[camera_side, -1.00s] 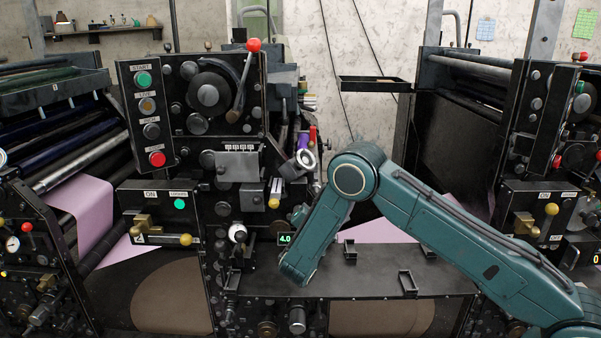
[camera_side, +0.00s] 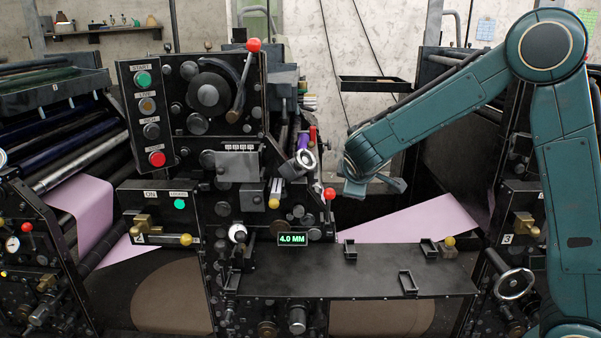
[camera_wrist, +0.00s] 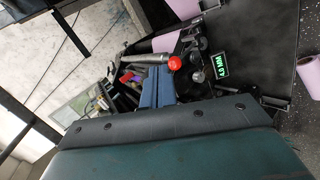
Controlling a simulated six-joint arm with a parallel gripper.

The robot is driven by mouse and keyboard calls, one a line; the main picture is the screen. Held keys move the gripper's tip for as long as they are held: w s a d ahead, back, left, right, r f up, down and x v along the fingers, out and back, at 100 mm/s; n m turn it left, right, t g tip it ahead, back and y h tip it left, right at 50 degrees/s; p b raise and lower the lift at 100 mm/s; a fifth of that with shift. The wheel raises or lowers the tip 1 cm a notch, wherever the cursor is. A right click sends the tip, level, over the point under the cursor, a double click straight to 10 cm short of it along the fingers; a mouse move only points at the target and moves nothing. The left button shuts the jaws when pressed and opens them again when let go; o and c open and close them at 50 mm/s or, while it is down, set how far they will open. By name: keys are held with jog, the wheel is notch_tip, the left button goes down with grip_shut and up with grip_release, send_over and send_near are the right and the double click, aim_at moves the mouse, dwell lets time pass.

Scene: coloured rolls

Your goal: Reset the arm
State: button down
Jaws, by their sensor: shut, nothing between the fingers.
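My teal arm is raised and bent at the right of the side view. Its end, my gripper (camera_side: 372,186), hangs in the air above the pink sheet (camera_side: 415,218) and the black ledge (camera_side: 350,283), apart from the machine. In the wrist view the blue fingers (camera_wrist: 156,86) lie together with nothing between them. A red-knobbed lever (camera_side: 330,195) stands left of my gripper. A green display (camera_side: 292,239) reads 4.0 MM and is unobstructed.
The black control panel (camera_side: 200,110) with its buttons and long red-topped lever (camera_side: 247,80) stands left. A wall tray (camera_side: 374,84) is above my gripper. A handwheel (camera_side: 515,284) is near my arm at right. Open air lies above the ledge.

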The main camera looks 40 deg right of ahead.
jog(key=s+a+r+m+y, duration=0.2)
jog(key=s+a, duration=0.1)
jog(key=s, duration=0.6)
jog(key=s+a+r+m+y, duration=0.1)
jog(key=s+a+r+y, duration=0.1)
jog(key=s, duration=0.8)
jog(key=s+a+r+m+y, duration=0.2)
jog(key=s+a+y, duration=0.2)
jog(key=s, duration=0.5)
jog(key=shift+s+a+m+g, duration=0.15)
jog(key=shift+a+m+g, duration=0.2)
jog(key=shift+a, duration=0.85)
